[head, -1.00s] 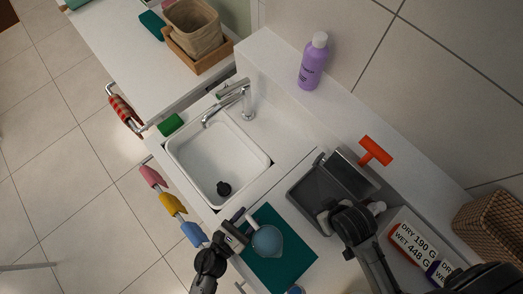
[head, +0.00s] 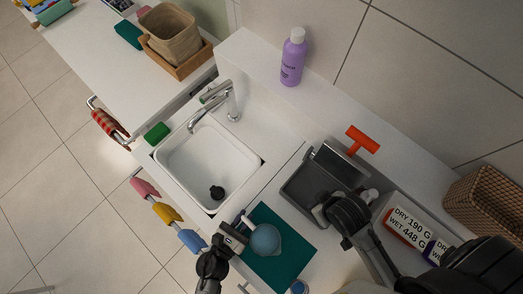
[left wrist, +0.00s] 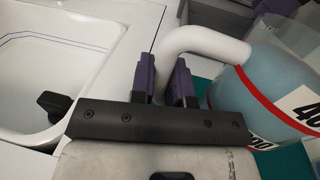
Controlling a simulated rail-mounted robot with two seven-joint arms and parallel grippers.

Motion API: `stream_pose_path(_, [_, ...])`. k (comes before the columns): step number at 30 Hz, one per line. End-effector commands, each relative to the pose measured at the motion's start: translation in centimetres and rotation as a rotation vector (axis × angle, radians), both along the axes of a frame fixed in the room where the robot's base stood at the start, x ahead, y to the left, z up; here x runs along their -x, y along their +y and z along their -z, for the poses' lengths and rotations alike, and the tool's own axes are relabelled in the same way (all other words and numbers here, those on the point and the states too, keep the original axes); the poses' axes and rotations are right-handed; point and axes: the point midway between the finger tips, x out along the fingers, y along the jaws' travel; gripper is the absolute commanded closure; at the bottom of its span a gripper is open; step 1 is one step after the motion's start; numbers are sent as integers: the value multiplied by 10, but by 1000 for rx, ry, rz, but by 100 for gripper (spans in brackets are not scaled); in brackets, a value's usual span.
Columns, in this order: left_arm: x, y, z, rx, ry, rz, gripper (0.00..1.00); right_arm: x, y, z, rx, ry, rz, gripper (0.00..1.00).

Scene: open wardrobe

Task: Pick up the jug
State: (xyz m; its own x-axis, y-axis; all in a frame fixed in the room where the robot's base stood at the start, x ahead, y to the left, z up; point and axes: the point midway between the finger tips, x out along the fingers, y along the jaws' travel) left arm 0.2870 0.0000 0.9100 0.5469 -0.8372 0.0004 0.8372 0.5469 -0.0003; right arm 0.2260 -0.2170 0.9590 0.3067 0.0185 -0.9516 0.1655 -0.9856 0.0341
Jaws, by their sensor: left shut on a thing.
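The jug (head: 265,240) has a round blue body and a white handle, and is over the teal mat (head: 290,262) right of the sink. In the left wrist view the jug (left wrist: 232,92) shows a red band and a partly cut-off number label. My left gripper (head: 241,231) is at the jug's handle side. In the left wrist view its dark fingers (left wrist: 163,80) are shut on the white handle. I cannot tell whether the jug touches the mat. My right gripper (head: 325,212) is over the grey bin (head: 300,185); its jaws are unclear.
The white sink (head: 208,165) with a black plug (head: 217,192) lies left of the mat. An orange-handled tool (head: 362,140), labelled containers (head: 405,230) and a wicker basket (head: 485,205) are at right. A purple bottle (head: 293,58) stands on the back ledge. Coloured cloths hang along the front edge.

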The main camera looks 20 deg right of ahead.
Motion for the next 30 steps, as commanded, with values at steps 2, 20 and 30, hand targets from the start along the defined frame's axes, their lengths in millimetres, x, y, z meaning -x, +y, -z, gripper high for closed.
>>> stream_pose_path(2, [0, 0, 0, 0, 0, 0, 100, 0, 0, 0, 0, 0, 0, 57])
stream_pose_path(20, [0, 0, -36, 2, -5, 3, 100, 0, 0, -11, -1, 1, 1, 57])
stream_pose_path(30, [0, 0, -88, 1, -3, 3, 100, 0, 0, -30, -1, 1, 1, 57])
